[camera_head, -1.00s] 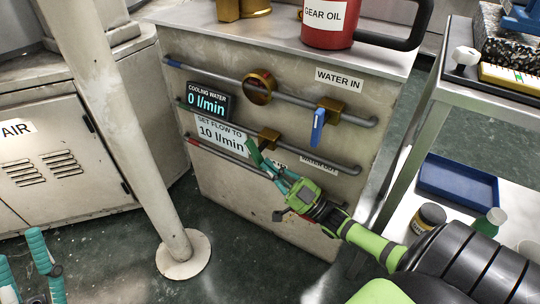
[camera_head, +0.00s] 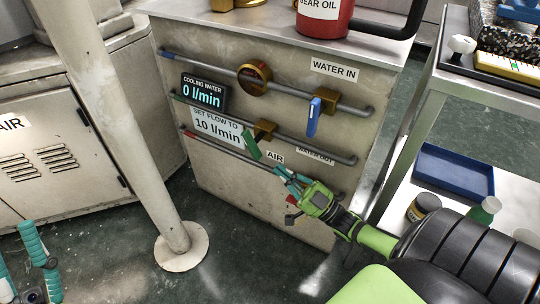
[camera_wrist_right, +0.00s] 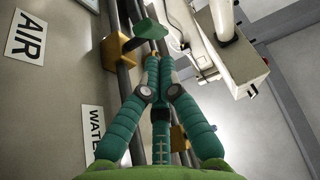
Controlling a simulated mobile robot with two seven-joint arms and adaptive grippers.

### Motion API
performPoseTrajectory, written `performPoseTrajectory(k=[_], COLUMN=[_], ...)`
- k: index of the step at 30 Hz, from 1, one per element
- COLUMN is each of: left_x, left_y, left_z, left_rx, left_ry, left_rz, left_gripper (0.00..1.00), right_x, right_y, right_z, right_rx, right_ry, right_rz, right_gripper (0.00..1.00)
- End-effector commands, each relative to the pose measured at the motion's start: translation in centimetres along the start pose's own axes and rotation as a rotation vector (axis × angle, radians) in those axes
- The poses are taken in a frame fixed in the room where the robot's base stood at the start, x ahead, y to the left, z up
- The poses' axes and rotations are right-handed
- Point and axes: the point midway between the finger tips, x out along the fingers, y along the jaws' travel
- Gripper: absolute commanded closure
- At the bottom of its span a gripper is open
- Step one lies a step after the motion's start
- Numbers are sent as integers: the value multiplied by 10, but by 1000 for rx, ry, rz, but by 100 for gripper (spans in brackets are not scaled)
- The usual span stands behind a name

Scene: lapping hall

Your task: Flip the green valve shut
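The green valve handle (camera_head: 251,145) sits at a brass valve body (camera_head: 265,130) on the middle pipe of the cabinet front. It slants down to the right, at an angle to the pipe. My right gripper (camera_head: 284,173) is just right of and below the handle, apart from it. In the right wrist view its teal fingertips (camera_wrist_right: 159,65) are together with nothing seen between them, and the green handle (camera_wrist_right: 172,34) lies beyond them. My left gripper (camera_head: 22,262) is at the lower left corner, fingers apart and empty, partly cut off.
A blue valve handle (camera_head: 313,117) hangs from the upper pipe, and a red one (camera_head: 291,199) shows below my right gripper. The display (camera_head: 203,93) reads 0 l/min. A pale post (camera_head: 118,130) stands left; a trolley with a blue tray (camera_head: 452,171) stands right.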

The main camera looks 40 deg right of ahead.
Motion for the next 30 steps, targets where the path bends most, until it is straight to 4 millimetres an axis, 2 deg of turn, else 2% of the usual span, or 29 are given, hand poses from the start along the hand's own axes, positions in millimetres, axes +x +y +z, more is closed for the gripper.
performPoseTrajectory(k=[3,10,15,30], left_x=[0,0,0,0], left_y=[0,0,0,0], left_z=[0,0,0,0], left_rx=[-1,-2,-2,-2], left_ry=[-1,-1,-2,-2], left_rz=[-1,-2,-2,-2], left_gripper=[52,52,52,52], right_x=[-28,-60,-68,-68], right_y=[0,0,0,0], right_z=[1,0,0,0], right_rx=[0,-1,-1,0], right_ry=[-5,-2,1,1], right_rz=[2,1,0,0], right_gripper=[100,100,100,100])
